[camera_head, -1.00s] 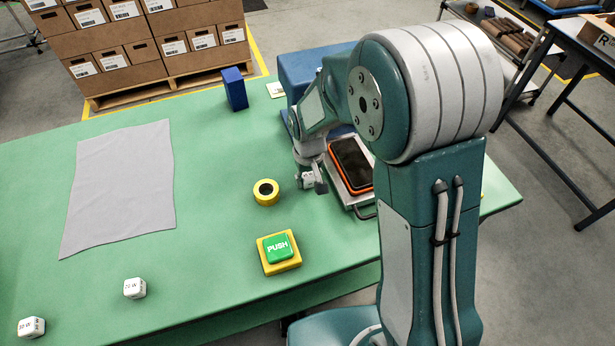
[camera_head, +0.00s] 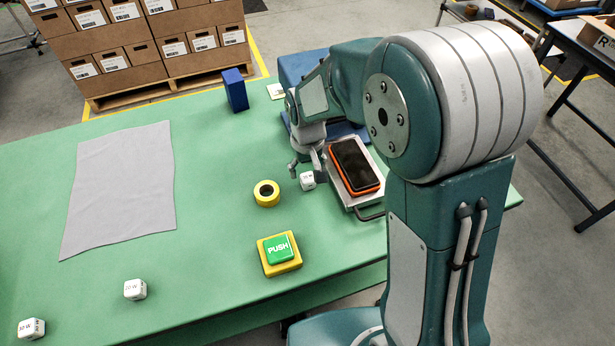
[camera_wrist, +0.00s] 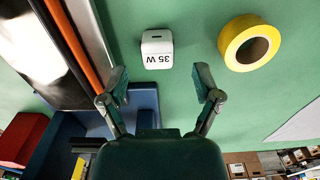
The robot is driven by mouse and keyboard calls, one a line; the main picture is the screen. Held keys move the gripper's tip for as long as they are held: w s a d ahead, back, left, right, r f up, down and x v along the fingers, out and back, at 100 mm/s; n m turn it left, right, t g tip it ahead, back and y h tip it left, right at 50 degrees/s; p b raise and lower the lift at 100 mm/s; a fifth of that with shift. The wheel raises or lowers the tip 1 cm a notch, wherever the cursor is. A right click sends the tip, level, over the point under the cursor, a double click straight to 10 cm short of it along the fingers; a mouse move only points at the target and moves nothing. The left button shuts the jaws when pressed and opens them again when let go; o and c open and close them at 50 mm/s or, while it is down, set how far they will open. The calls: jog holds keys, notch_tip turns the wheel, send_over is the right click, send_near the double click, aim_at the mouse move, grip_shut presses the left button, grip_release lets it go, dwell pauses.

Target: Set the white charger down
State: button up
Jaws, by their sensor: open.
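A small white charger cube marked 35 W (camera_head: 307,182) sits on the green table just left of the metal tray. It also shows in the wrist view (camera_wrist: 157,49), a little beyond my fingertips and roughly centred between them. My gripper (camera_head: 306,172) is open just behind the charger in the head view.
A yellow tape roll (camera_head: 266,193) lies left of the charger. A green PUSH button (camera_head: 279,249) is nearer the front. The tray (camera_head: 340,190) holds an orange-cased phone (camera_head: 354,166). Two similar white cubes (camera_head: 135,289) (camera_head: 31,328) stand front left. A grey cloth (camera_head: 120,190) lies left.

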aim_at(307, 178)
notch_tip(307, 178, up, 8)
jog(key=shift+f, duration=0.15)
jog(key=s+d+r+m+t, duration=0.1)
jog(key=s+d+r+t, duration=0.1)
jog(key=s, duration=0.4)
jog(key=s+d+r+m+t, duration=0.1)
jog(key=s+d+r, duration=0.4)
jog(key=s+d, duration=0.1)
jog(key=s+d+r+m+t, duration=0.1)
jog(key=s+d+r+t, duration=0.1)
jog(key=s+d+r, duration=0.2)
jog(key=shift+s+d+t, duration=0.25)
jog(key=shift+s+t, duration=0.05)
jog(key=shift+s, duration=1.05)
jog(key=shift+r, duration=0.1)
